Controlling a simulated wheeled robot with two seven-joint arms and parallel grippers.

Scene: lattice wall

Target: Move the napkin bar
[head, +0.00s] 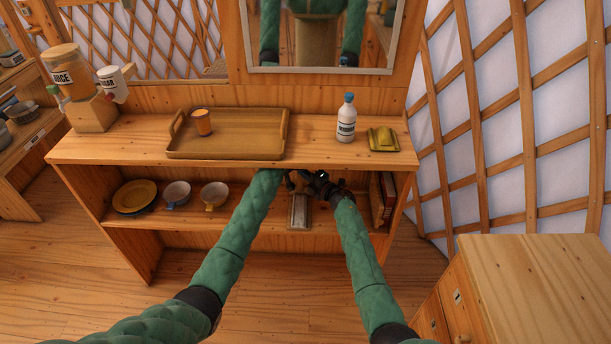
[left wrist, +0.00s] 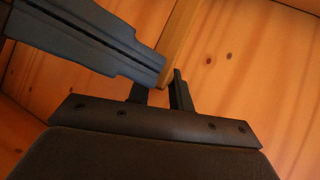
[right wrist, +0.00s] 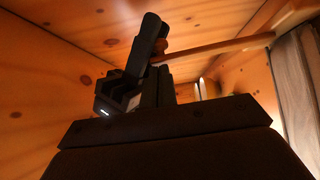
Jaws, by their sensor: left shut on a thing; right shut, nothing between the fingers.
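A slim wooden bar, which looks like the napkin bar, shows in the left wrist view (left wrist: 181,42) and the right wrist view (right wrist: 222,47). My left gripper (left wrist: 160,92) is shut on one end of it. The bar cannot be made out in the head view. My right gripper (right wrist: 158,88) is shut and empty, close to the held end; I cannot tell whether it touches the bar. In the head view both grippers are under the counter, the right one (head: 322,183) partly seen, the left mostly hidden. A pale flat holder (head: 299,212) lies on the shelf below.
The counter (head: 330,158) overhangs the grippers closely. Bowls (head: 177,193) fill the shelf's left; books (head: 382,198) stand right.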

